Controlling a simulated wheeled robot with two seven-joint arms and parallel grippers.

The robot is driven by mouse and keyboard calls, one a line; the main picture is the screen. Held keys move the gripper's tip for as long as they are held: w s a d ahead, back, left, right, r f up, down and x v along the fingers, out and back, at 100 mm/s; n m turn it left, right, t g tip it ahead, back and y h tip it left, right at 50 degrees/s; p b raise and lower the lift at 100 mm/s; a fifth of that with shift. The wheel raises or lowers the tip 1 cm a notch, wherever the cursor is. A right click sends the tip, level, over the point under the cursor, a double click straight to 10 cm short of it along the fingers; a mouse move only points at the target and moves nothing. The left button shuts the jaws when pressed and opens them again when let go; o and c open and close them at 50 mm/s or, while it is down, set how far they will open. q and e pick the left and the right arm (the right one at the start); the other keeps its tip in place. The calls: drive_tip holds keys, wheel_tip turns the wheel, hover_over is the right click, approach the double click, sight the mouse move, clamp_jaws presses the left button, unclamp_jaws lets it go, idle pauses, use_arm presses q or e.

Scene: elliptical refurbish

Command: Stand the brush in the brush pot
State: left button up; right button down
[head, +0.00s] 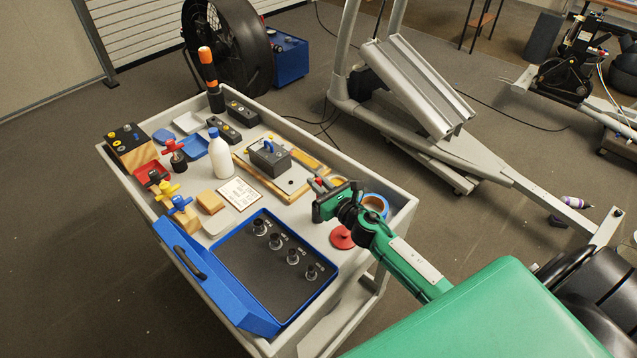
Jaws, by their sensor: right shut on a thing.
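My right gripper (330,203) reaches in from the right over the right part of the grey workbench cart (402,213). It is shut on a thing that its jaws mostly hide. A small red-and-grey piece (318,184) shows beside the jaws, and I cannot tell whether it is the brush. A dark upright cylinder (216,101) stands at the cart's far left corner with a black-and-orange handle (207,66) rising from it. I cannot tell for sure whether this is the brush pot. My left gripper is not in view.
An open blue case (222,285) with several round black pieces lies at the near end. A white bottle (220,158), a grey block (269,158) on a plate, a red disc (342,237) and a blue ring (376,205) stand around. Small trays crowd the left side.

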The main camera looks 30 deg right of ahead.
drive_tip(key=c, duration=1.3)
unclamp_jaws()
drive_tip(key=s+d+b, duration=0.2)
drive_tip(key=s+b, duration=0.2)
drive_tip(key=s, duration=0.9)
drive_tip(key=shift+s+d, duration=0.25)
drive_tip(key=shift+s, duration=0.05)
